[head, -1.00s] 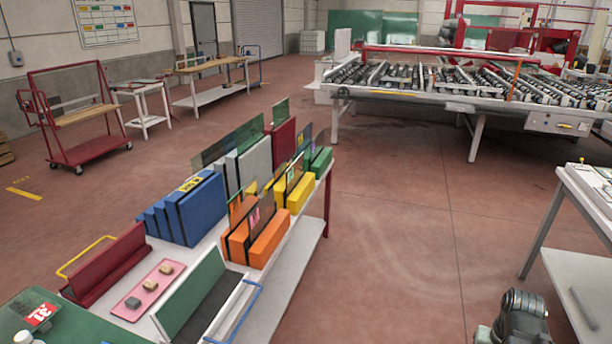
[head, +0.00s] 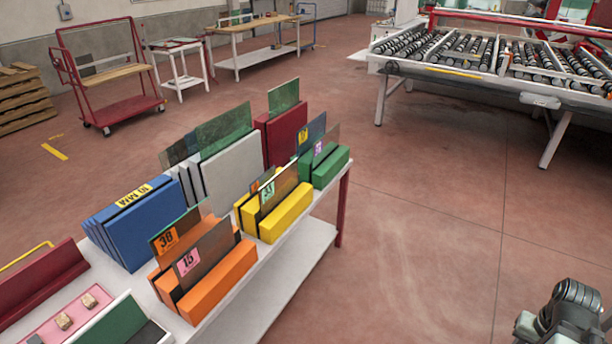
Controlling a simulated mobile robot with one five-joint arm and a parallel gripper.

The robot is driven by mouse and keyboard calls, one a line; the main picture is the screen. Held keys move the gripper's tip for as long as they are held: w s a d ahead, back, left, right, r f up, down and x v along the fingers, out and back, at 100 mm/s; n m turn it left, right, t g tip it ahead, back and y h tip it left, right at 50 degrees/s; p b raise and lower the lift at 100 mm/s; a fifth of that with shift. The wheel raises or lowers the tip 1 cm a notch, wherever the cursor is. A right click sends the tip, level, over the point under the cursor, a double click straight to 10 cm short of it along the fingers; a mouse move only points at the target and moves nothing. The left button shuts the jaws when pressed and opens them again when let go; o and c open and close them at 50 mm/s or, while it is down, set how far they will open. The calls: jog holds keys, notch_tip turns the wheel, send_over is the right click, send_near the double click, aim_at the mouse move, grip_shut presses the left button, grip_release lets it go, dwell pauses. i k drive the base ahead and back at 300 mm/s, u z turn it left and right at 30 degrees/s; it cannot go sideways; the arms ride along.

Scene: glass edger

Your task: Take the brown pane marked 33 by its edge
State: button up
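The brown pane marked 33 (head: 283,186) stands on edge in the yellow slotted block (head: 286,214) on the white table. Its pale green label shows on the left part of its face, and its lower edge is hidden in the block. Another pane with an orange label stands just behind it, mostly covered. My gripper is not in view; only a dark grey part of my arm shows at the lower right, well apart from the pane.
Orange block (head: 217,283) with panes marked 38 and 15 stands in front; green block (head: 325,168) with panes stands behind. Blue blocks (head: 138,228) and grey blocks (head: 232,171) stand to the left. Open floor (head: 420,235) lies right of the table (head: 295,265); a roller machine (head: 470,75) stands beyond.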

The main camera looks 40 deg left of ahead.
aim_at(270, 194)
jog(key=i, duration=1.25)
jog(key=u, duration=3.85)
jog(key=i, duration=1)
jog(key=z, duration=0.1)
